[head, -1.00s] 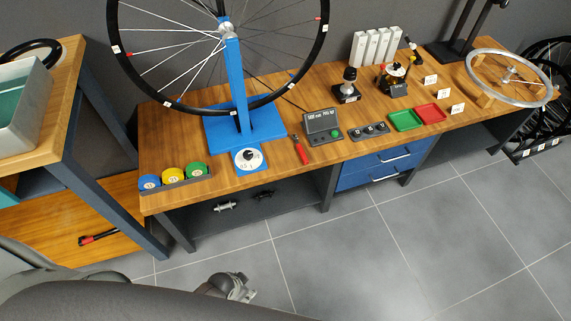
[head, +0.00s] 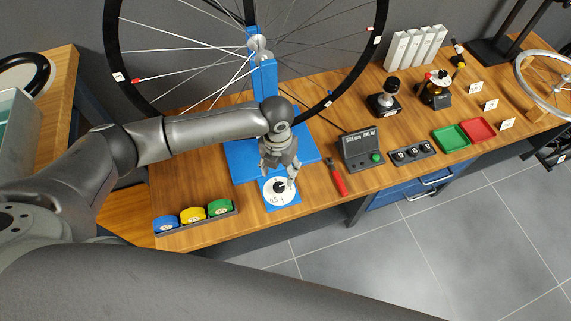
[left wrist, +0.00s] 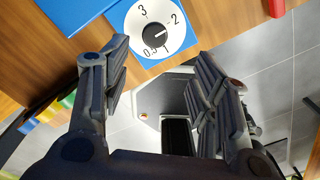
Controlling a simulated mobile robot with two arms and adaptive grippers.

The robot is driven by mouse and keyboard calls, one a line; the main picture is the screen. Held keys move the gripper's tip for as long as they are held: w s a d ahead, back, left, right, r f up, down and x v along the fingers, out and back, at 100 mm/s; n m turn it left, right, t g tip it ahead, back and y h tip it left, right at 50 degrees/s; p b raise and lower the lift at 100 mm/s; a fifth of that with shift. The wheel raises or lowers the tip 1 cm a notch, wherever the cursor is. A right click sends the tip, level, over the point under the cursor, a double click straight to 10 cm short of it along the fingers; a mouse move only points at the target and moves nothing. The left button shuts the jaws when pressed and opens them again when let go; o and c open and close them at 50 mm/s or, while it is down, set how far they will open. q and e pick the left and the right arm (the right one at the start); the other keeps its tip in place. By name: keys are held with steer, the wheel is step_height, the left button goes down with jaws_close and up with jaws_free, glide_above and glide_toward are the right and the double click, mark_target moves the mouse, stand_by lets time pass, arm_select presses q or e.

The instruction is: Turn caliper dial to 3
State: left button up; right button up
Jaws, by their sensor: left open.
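The caliper dial is a white disc (head: 270,199) with a black knob on a blue plate at the table's front edge, below the wheel stand. A small pale mark on the knob appears to face the 2 side. My left gripper (head: 284,170) is over the dial, fingers downward, partly covering it. In the left wrist view the gripper (left wrist: 160,54) is open and empty, its fingers apart on either side below the dial. My right gripper is not seen.
The spoked wheel (head: 386,20) stands on the blue stand (head: 264,80) behind. A red-handled tool (head: 338,180) and a grey display box (head: 360,152) are right of the dial. Blue, yellow and green rolls (head: 193,215) sit in a tray at left.

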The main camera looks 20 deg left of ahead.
mark_target(279, 186)
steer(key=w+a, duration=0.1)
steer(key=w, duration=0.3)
arm_select(q)
steer(key=f, duration=0.2)
steer(key=shift+s+a+f+m, duration=0.1)
steer(key=shift+a+f+m, duration=0.2)
steer(key=shift+f, duration=0.05)
step_height(279, 186, down, 3)
steer(key=shift+f, duration=0.2)
steer(key=shift+w+f, duration=0.2)
steer(key=shift+f, duration=1.75)
steer(key=shift+c, duration=0.2)
steer(key=c, duration=1)
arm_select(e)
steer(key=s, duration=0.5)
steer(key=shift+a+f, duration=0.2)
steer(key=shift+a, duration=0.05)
